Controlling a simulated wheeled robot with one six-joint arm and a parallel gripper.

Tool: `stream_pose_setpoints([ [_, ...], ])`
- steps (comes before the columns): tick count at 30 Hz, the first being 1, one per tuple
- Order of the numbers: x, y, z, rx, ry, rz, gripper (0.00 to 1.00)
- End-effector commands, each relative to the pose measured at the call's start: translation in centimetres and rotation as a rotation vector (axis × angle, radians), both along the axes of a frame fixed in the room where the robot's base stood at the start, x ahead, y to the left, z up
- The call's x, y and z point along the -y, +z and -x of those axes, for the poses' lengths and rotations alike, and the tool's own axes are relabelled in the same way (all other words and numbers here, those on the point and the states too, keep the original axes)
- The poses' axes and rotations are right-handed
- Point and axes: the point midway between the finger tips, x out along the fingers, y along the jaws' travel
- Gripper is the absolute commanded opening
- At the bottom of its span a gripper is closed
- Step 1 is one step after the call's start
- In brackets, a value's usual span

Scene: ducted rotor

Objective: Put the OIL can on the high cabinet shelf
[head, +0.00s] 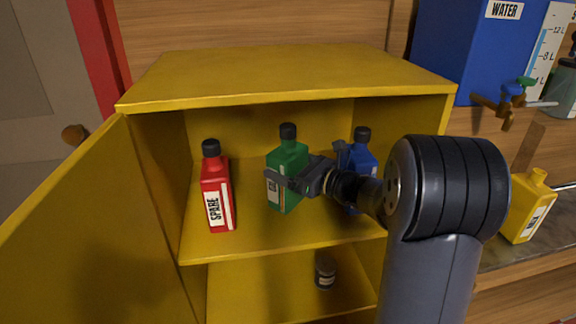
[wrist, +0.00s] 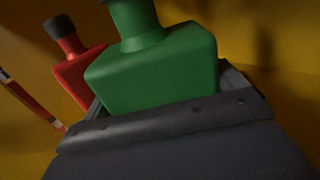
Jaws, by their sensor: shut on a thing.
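A green can (head: 287,180) with a black cap is in the yellow cabinet, at the upper shelf (head: 250,240). Its label is mostly hidden by my gripper, so I cannot read it. My gripper (head: 285,182) is shut on the green can and comes from the right. The can looks nearly upright; I cannot tell whether its base touches the shelf. In the wrist view the green can (wrist: 155,70) fills the space between the jaws.
A red SPARE can (head: 216,190) stands left on that shelf. A blue can (head: 361,155) stands right, partly behind my arm. A small dark tin (head: 325,271) is on the lower shelf. The cabinet door (head: 90,230) is open. A yellow can (head: 528,205) and blue WATER tank (head: 455,45) are right.

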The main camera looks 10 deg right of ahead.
Motion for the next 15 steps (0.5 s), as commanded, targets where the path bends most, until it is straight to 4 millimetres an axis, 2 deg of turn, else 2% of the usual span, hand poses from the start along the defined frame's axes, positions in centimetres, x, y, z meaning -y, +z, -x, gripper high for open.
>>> stream_pose_setpoints([
  [15, 0.00, -0.80, -0.01, 0.003, 0.000, -0.001, 0.44],
])
